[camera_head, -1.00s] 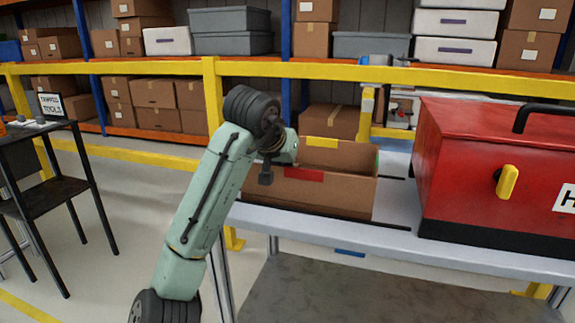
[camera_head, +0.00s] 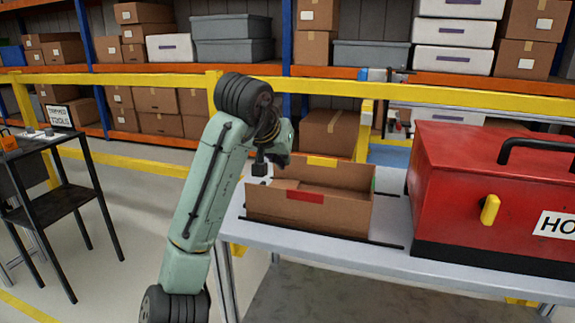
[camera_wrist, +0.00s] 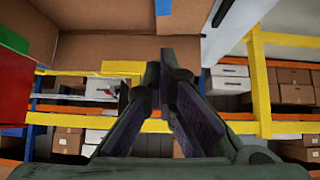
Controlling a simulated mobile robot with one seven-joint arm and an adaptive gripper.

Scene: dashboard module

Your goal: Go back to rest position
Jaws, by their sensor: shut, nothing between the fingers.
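My arm (camera_head: 212,185) rises at the centre left of the head view, its wrist bent over the left end of an open cardboard box (camera_head: 300,218). The box stands on a grey table and has a red and a yellow label. In the head view my gripper is largely hidden behind the wrist. In the wrist view my gripper (camera_wrist: 166,70) shows both dark fingers meeting at their tips, with nothing between them. Brown cardboard (camera_wrist: 110,52) fills the upper part of that view, beyond the fingertips.
A red toolbox (camera_head: 465,185) stands right of the box on the grey table (camera_head: 345,258). A black tool stand (camera_head: 60,205) is at the left, with open floor between. A yellow rail (camera_head: 150,83) and loaded shelves run behind.

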